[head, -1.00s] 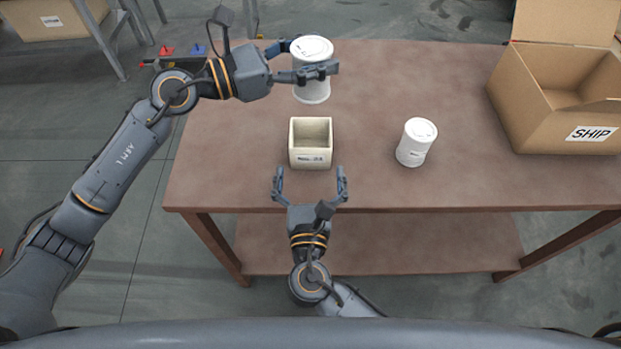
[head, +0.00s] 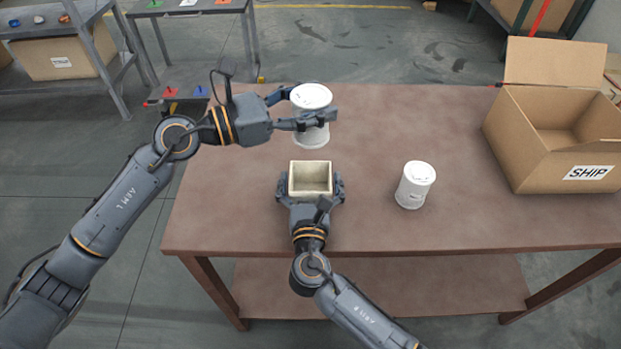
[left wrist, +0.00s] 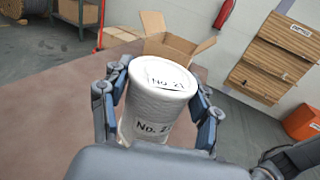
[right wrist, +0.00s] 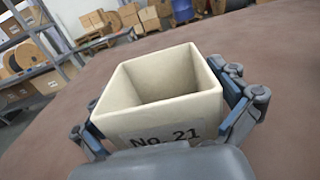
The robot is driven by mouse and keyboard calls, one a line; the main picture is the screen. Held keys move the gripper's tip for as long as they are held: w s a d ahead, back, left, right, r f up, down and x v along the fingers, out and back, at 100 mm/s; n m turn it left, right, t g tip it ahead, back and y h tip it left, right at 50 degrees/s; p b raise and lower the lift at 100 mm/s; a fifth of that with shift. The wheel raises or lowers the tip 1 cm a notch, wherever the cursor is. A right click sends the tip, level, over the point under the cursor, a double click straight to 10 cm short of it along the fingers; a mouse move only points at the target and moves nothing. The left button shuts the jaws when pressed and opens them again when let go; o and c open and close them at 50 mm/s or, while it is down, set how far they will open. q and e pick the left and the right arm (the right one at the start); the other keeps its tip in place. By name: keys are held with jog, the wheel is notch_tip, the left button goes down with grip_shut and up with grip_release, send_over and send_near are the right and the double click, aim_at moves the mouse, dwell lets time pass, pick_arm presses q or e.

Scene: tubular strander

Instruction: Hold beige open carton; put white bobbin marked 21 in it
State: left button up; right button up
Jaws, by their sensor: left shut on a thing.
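The white bobbin (head: 311,135) is in my left gripper (head: 308,112), above the table, behind the carton. In the left wrist view the bobbin (left wrist: 160,95) shows "No. 21" on its lid, and its side label is partly cut off. The left fingers are shut on its sides. The beige open carton (head: 311,193) stands upright on the table and looks empty. In the right wrist view the carton (right wrist: 165,115) is marked "No. 21". My right gripper (head: 311,187) has one finger on each side of it; whether both press on the walls is unclear.
Another white bobbin (head: 415,187) stands on the brown table (head: 240,200) to the right of the carton; its label is unreadable. A large open cardboard box (head: 560,150) marked "SHIP" is at the table's right end. The table between them is clear.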

jog(key=c, duration=0.8)
pick_arm(q)
send_over(311, 172)
jog(key=s, duration=0.4)
jog(key=shift+w+d+f, duration=0.1)
jog(key=shift+f, duration=4.75)
pick_arm(e)
jog(key=shift+o, duration=0.2)
pick_arm(q)
jog(key=shift+w, duration=0.2)
jog(key=shift+f, duration=3.95)
jog(key=o, duration=1.3)
jog(key=shift+f, duration=0.1)
notch_tip(311, 172, up, 10)
jog(key=shift+r, duration=0.1)
